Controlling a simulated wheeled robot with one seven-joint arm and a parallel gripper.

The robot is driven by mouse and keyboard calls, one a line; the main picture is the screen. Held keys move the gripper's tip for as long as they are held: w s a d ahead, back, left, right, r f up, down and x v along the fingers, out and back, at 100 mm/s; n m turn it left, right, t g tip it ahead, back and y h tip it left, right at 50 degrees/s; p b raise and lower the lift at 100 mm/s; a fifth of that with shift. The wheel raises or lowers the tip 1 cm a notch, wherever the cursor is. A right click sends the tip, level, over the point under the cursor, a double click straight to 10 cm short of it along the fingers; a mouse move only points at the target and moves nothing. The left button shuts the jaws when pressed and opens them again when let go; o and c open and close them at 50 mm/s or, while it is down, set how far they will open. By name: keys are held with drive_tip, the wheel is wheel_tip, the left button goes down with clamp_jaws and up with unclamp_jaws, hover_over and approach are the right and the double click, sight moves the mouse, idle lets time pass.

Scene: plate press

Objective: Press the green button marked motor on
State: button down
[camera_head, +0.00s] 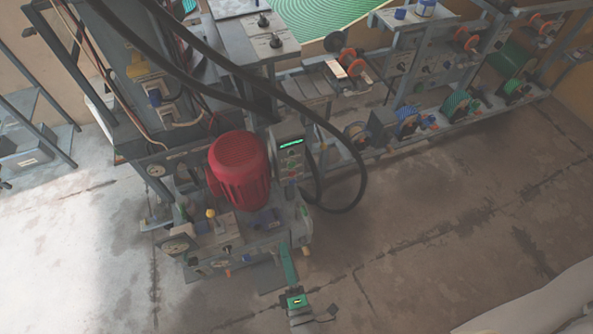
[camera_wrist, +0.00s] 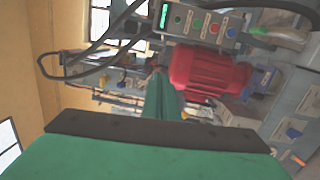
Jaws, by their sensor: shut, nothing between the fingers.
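A small grey control panel (camera_head: 290,157) stands just right of the red motor (camera_head: 239,165) in the head view. It has a lit green display and a few small buttons. The labels are too small to read, so I cannot tell which is marked motor on. My gripper (camera_head: 285,247), with long green fingers, is shut and empty. It is below and apart from the panel. Its fingers (camera_wrist: 160,88) also show in the wrist view.
Thick black hoses (camera_head: 325,125) loop over and right of the panel. The machine's base, with gauges and knobs, lies between my gripper and the panel. A shelf with spools (camera_head: 455,103) stands at the back right. The floor (camera_head: 400,250) at right is clear.

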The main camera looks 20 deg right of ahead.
sight(293, 163)
drive_tip(key=w+d+f+n, duration=0.4)
drive_tip(key=w+d+n, duration=0.3)
drive_tip(key=w+n, duration=0.1)
drive_tip(key=w+d+f+n+y, duration=0.1)
drive_tip(key=w+d+f+n, duration=0.3)
drive_tip(key=w+d+n, duration=0.3)
drive_tip(key=w+n, duration=0.1)
drive_tip(key=n, duration=0.2)
drive_tip(key=shift+d+g+y, duration=0.25)
drive_tip(key=shift+g+y, duration=0.05)
drive_tip(key=shift+g, duration=0.1)
drive_tip(key=shift+w, duration=0.1)
drive_tip(key=w, duration=1.4)
drive_tip(key=shift+a, duration=0.3)
drive_tip(key=shift+w+r, duration=0.1)
